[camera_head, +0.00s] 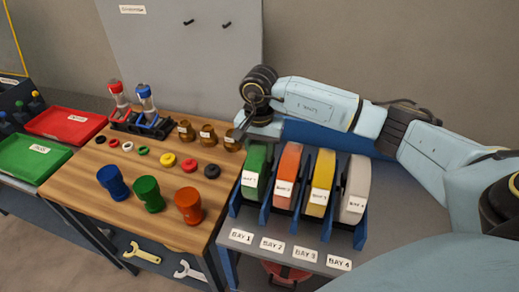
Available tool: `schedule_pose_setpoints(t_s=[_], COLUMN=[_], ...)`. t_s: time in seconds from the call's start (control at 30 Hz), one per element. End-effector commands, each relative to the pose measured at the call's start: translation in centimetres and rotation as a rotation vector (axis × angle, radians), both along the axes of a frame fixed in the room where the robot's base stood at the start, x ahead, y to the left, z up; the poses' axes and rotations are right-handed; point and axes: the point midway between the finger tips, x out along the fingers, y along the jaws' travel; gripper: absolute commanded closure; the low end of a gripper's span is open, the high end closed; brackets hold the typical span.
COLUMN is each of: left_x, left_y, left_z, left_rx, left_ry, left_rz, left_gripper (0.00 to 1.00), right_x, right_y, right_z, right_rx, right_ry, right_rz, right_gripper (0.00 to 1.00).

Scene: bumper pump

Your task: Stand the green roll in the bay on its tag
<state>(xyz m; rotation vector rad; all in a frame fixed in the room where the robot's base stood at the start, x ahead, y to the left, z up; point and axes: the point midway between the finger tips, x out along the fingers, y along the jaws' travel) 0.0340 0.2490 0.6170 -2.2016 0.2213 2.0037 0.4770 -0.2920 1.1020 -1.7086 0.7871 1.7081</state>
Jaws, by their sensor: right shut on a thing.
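The green roll (255,165) stands upright in the leftmost slot of the rack, behind the plate marked BAY 1 (241,236). A white tag (249,179) is on its front face; its print is too small to read surely. My right gripper (243,131) is at the top of the green roll, beside the rightmost brown cup (233,145). It appears shut on the roll's top; the contact itself is partly hidden. My left gripper is not in view.
Orange (288,178), yellow (320,185) and pale grey (355,190) rolls stand in the slots to the right. The wooden table (115,160) on the left carries coloured pump bodies, rings and tagged brown cups. Red (67,117) and green trays (22,160) lie farther left.

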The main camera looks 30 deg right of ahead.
Motion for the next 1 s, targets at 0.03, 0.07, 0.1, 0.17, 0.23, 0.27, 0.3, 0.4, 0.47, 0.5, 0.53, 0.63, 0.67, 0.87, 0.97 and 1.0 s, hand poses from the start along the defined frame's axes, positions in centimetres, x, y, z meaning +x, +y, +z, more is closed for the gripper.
schedule_pose_setpoints(t_s=[0.03, 0.07, 0.1, 0.17, 0.23, 0.27, 0.3, 0.4, 0.47, 0.5, 0.53, 0.63, 0.67, 0.87, 0.97, 1.0], left_x=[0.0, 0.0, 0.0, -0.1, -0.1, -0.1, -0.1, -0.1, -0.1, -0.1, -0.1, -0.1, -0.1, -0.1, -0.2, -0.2], left_y=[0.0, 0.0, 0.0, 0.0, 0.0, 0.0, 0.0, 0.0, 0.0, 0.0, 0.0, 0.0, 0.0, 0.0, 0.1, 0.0], left_z=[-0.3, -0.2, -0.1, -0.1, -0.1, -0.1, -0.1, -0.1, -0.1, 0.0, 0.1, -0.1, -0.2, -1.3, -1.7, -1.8], left_rx=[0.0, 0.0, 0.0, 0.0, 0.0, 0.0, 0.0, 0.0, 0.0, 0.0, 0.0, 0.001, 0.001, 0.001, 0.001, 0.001], left_ry=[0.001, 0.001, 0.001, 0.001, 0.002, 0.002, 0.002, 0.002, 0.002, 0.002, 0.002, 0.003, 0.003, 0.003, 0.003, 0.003], left_rz=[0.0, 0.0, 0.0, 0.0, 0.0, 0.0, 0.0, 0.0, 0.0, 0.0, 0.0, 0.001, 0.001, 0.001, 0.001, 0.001], left_gripper=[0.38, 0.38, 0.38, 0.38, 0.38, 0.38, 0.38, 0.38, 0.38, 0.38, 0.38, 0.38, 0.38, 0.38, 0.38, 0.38], right_x=[0.1, 0.0, 0.0, 0.0, 0.0, 0.0, 0.0, 0.0, 0.0, 0.0, 0.0, 0.1, 0.1, 0.1, 0.1, 0.1], right_y=[0.0, 0.0, 0.0, 0.0, 0.0, 0.0, 0.0, 0.0, 0.0, 0.0, 0.0, 0.0, 0.0, 0.0, 0.0, 0.0], right_z=[0.0, -0.2, -0.1, -0.1, -0.1, -0.1, -0.1, -0.1, -0.1, 0.0, 0.1, 0.9, 1.3, 5.6, 7.8, 8.5], right_rx=[0.001, -0.001, -0.001, -0.001, -0.001, -0.001, -0.001, -0.001, -0.001, -0.001, -0.001, 0.0, 0.0, 0.0, 0.0, 0.0], right_ry=[-0.004, 0.001, 0.001, 0.001, 0.001, 0.001, 0.001, 0.001, 0.001, 0.001, 0.001, -0.004, -0.003, -0.006, -0.006, -0.005], right_rz=[0.0, 0.0, 0.0, 0.0, 0.0, 0.0, 0.0, 0.0, 0.0, 0.0, 0.0, -0.001, -0.001, 0.0, 0.0, 0.0], right_gripper=[1.0, 0.56, 0.51, 0.43, 0.38, 0.38, 0.38, 0.38, 0.38, 0.38, 0.38, 0.38, 0.38, 0.38, 0.38, 0.38])
